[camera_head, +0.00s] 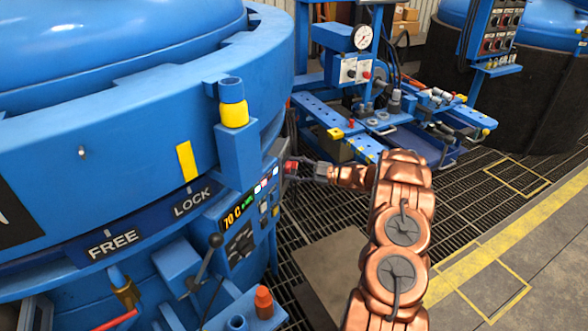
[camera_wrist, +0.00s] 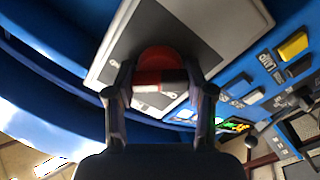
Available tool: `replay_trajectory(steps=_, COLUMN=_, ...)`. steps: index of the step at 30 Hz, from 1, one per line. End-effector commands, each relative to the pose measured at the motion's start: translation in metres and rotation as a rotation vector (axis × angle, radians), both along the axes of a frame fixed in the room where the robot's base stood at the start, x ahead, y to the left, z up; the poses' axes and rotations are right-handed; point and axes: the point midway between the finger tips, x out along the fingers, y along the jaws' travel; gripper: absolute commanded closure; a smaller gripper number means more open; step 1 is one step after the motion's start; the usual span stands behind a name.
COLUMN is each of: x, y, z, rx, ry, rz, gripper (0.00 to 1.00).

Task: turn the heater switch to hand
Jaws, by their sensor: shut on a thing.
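My gripper (camera_wrist: 160,94) is shut on this knob, one finger on each side of the bar. In the head view my gripper (camera_head: 298,168) reaches from the right to the side of the blue control panel, where the red knob (camera_head: 290,167) shows only as a small patch.
The control panel (camera_head: 240,243) carries a lit display and several small switches. A yellow button (camera_wrist: 293,46) beside a LAMP label is right of the knob. A lever (camera_head: 215,241) stands in front of the panel. A blue bench (camera_head: 315,108) stands behind my arm. Grating floor is open to the right.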

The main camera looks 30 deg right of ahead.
Motion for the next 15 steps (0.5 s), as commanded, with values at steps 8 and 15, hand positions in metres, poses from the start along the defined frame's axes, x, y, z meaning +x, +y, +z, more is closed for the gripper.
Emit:
replay_trajectory(steps=8, x=0.0000, y=-0.0003, z=-0.0003, rx=0.000, ry=0.000, rz=-0.001, gripper=0.26)
replay_trajectory(steps=15, x=0.0000, y=0.0000, z=-0.0002, rx=0.000, ry=0.000, rz=0.000, gripper=0.21)
